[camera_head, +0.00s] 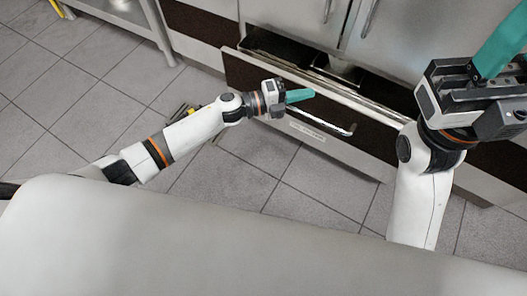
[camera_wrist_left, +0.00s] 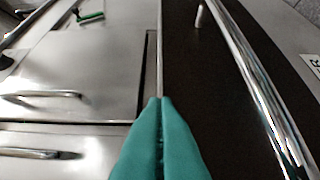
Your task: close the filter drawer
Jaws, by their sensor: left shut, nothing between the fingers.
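The filter drawer (camera_head: 372,108) stands open in the head view, pulled out from the cabinet. Its front is dark with a metal top edge, a long chrome handle and a pale label strip below. My left gripper (camera_head: 312,93) has its teal fingers together at the drawer front, near the handle (camera_head: 335,130). In the left wrist view the closed fingertips (camera_wrist_left: 160,101) point along the drawer's top edge, with the dark front (camera_wrist_left: 208,85) and curved handle (camera_wrist_left: 262,92) to the right. Contact is unclear. My right gripper (camera_head: 505,45) is raised at the right; its fingertips leave the frame.
Inside the drawer is a pale container (camera_head: 340,67). Steel cabinet doors (camera_head: 394,40) with handles stand behind it. A metal shelf unit (camera_head: 128,12) is at the upper left. The grey tiled floor (camera_head: 95,95) is mostly free at the left.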

